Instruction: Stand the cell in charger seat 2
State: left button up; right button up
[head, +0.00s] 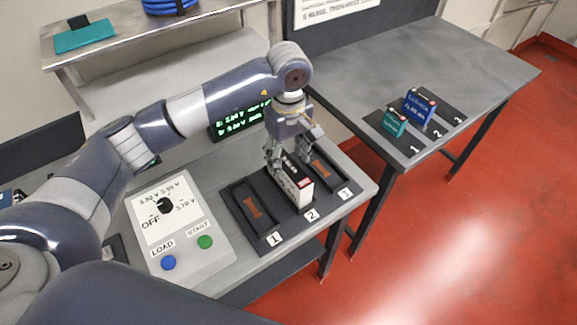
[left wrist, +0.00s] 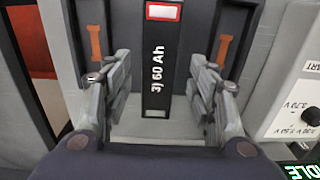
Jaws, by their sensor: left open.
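The cell (head: 302,190) is a box with a pale side, dark top and red mark near its front end. It stands upright in the middle seat, marked 2, of the dark charger block (head: 271,240). In the left wrist view the cell (left wrist: 160,55) shows its dark top reading "3) 60 Ah". My left gripper (head: 278,163) is over the rear part of the cell, pointing down. In the wrist view its fingers (left wrist: 157,80) are open, one on each side, with gaps to the cell. Seats 1 (head: 254,204) and 3 (head: 326,170) are empty, with copper-coloured strips showing. My right gripper is out of view.
A control panel (head: 160,215) with a dial and two buttons lies left of the charger. A lit display (head: 226,127) stands behind. The right table (head: 440,60) holds a numbered dark rack (head: 408,142) with a teal cell (head: 394,122) and a blue cell (head: 417,107).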

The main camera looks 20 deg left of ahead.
pick_arm(q)
notch_tip(320, 180, up, 8)
jog(key=b, duration=0.2)
jog(key=shift+r, duration=0.15)
dwell(0.4)
